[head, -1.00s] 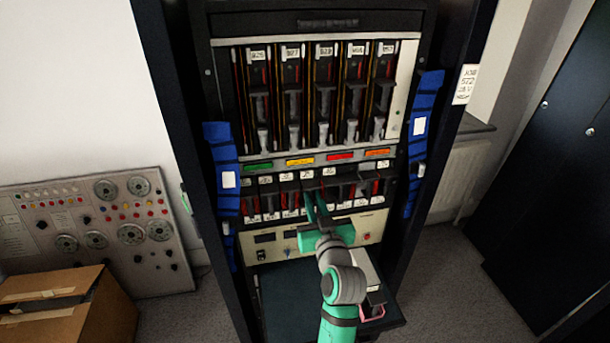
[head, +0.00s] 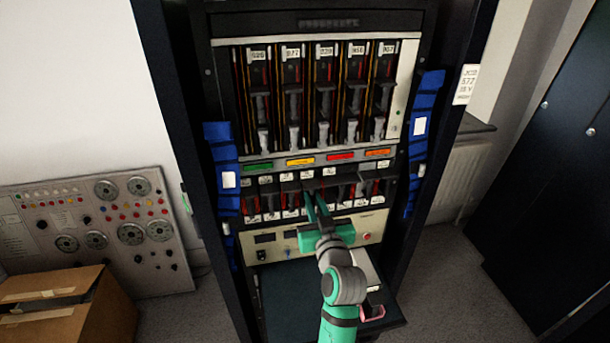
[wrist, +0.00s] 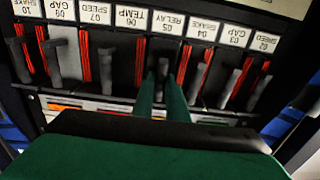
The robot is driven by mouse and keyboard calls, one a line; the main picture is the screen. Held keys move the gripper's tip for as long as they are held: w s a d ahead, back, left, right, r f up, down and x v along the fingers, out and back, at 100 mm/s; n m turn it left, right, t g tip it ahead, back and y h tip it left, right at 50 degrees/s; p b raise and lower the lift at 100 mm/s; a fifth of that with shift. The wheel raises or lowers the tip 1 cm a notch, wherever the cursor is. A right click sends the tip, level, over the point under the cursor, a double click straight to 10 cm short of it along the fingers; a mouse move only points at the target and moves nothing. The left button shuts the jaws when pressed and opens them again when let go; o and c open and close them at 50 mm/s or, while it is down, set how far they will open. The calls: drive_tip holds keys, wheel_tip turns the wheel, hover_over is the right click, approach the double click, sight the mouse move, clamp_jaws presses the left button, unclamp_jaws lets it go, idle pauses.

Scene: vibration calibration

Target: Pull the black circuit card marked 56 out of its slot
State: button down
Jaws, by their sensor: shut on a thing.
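My gripper (head: 314,203) is at the lower row of cards in the rack, near the middle. In the wrist view, which shows the rack upside down, its two green fingers (wrist: 164,96) are closed around the dark handle of a black card (wrist: 163,68). This card lines up with the label that reads 05 RELAY. I cannot read a 56 on it, as the fingers hide its lower part. In the head view the fingers mostly cover the card.
Neighbouring cards with grey handles (wrist: 196,82) stand close on both sides. An upper row of larger cards (head: 323,95) sits above coloured labels (head: 340,156). Blue cable bundles (head: 424,110) flank the rack. A dark shelf (head: 285,300) projects below. A cardboard box (head: 95,310) is at lower left.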

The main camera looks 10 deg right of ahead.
drive_tip(key=shift+s, duration=0.75)
idle(0.4)
drive_tip(key=shift+s+r, duration=0.2)
drive_tip(key=shift+s, duration=1.15)
